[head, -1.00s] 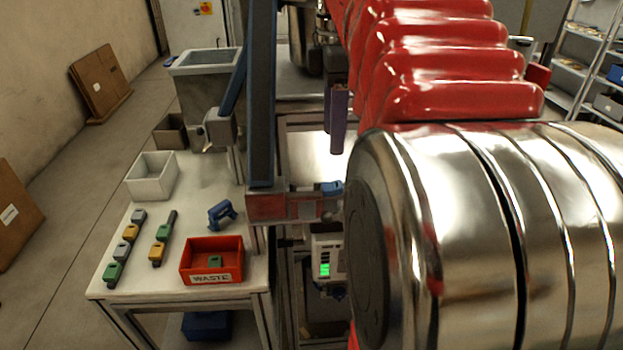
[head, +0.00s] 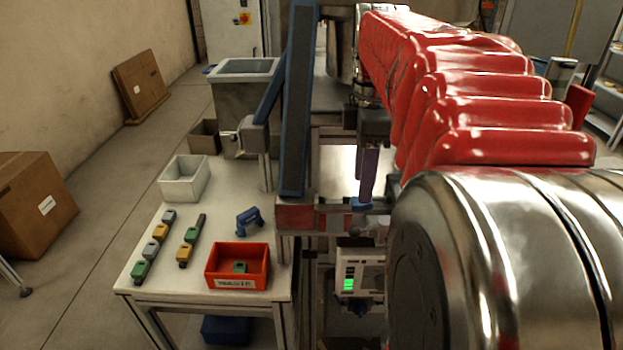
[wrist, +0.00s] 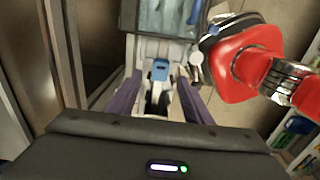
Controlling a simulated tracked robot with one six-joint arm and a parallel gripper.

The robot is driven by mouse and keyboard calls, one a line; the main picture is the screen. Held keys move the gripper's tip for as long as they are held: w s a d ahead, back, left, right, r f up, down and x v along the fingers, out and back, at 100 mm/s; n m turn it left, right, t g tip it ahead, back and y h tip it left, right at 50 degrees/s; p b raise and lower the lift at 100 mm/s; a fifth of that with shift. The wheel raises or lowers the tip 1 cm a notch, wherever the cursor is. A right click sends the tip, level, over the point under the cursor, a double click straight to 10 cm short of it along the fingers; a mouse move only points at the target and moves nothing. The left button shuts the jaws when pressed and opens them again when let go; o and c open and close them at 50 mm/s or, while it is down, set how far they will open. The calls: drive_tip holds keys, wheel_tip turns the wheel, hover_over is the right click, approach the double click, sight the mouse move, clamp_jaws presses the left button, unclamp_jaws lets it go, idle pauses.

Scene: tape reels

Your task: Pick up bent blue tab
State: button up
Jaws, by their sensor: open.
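A small blue tab (wrist: 160,69) sits on a pale holder in the wrist view, between the tips of my gripper (wrist: 159,80). My gripper's purple fingers stand apart on either side of the tab, open and empty. In the head view my gripper (head: 368,178) points down, with its fingertips right at the blue tab (head: 361,203) on the fixture. I cannot tell from these views whether a finger touches the tab. Its bend is too small to make out.
A white table at the left holds a red waste bin (head: 223,283), a white bin (head: 165,193), a blue tool (head: 249,220) and several small coloured parts. A screen device (head: 358,272) sits below.

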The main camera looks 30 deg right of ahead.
drive_tip(key=shift+f, duration=2)
drive_tip(key=shift+c, duration=0.3)
drive_tip(key=c, duration=1)
drive_tip(key=shift+c, duration=0.2)
drive_tip(key=shift+r, duration=0.1)
wheel_tip(320, 180, up, 10)
